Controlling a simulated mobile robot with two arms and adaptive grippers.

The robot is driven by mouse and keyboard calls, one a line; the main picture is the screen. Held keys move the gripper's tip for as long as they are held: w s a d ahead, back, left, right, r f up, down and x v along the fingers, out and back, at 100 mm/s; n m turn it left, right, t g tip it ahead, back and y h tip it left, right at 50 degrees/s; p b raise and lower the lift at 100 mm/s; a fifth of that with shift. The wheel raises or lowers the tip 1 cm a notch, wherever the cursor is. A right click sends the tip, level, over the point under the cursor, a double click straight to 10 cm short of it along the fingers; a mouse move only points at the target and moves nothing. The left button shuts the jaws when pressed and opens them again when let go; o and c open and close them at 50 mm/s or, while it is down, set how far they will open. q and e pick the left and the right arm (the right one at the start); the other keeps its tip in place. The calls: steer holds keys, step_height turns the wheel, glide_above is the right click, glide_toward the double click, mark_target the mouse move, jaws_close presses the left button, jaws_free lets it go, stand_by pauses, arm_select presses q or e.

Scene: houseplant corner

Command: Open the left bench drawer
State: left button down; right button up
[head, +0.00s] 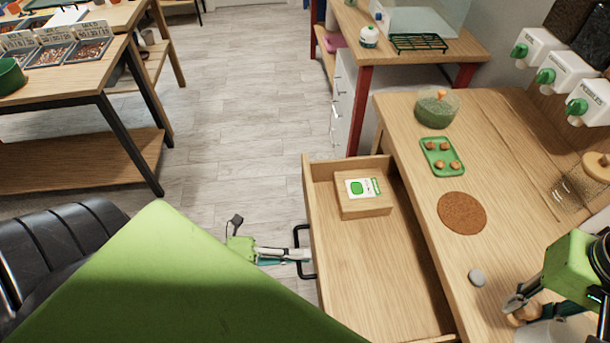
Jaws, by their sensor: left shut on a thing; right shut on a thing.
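The wooden bench drawer (372,268) is pulled well out from the left side of the wooden bench (408,123), and its inside shows. My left gripper (298,256) is shut on the drawer's black handle (301,274), on the drawer's front. My green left arm covers the near left of the view. My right gripper (517,308) is low over the bench top at the lower right, shut on a small tan-brown thing (526,314) that its fingers partly hide.
A wooden block with a green-and-white card (364,206) lies in the drawer. Floor left of the drawer is clear.

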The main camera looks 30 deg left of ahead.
arm_select(q)
steer(key=c, duration=2.2)
jaws_free()
steer(key=v, duration=1.2)
